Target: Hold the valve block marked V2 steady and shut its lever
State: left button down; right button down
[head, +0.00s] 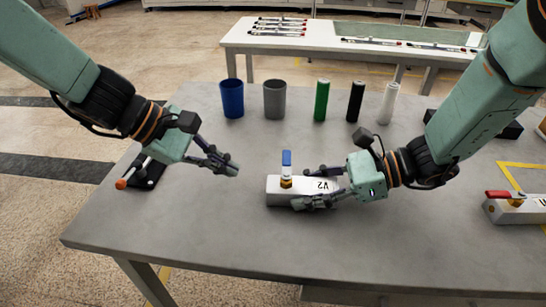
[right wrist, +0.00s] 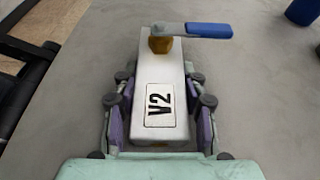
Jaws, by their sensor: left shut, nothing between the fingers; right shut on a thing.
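The valve block (head: 272,188) is a pale grey bar lying on the grey table, with a V2 label on top. Its blue lever (head: 286,159) sits on a brass stem at the block's left end and points away from me, across the block's length. The right wrist view also shows the block (right wrist: 165,75) and the lever (right wrist: 208,30) sticking out sideways to the right. My right gripper (head: 307,186) is shut on the block, one finger along each long side. My left gripper (head: 233,168) is shut and empty, left of the lever and apart from it.
A second block (head: 520,211) with a red lever lies at the right edge near yellow tape. A blue cup (head: 232,98), a grey cup (head: 274,99) and green, black and white cylinders stand behind. An orange-tipped tool (head: 122,184) lies left. Table around the lever is clear.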

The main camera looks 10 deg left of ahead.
jog(key=c, duration=0.7)
grip_release()
jog(key=shift+o, duration=0.2)
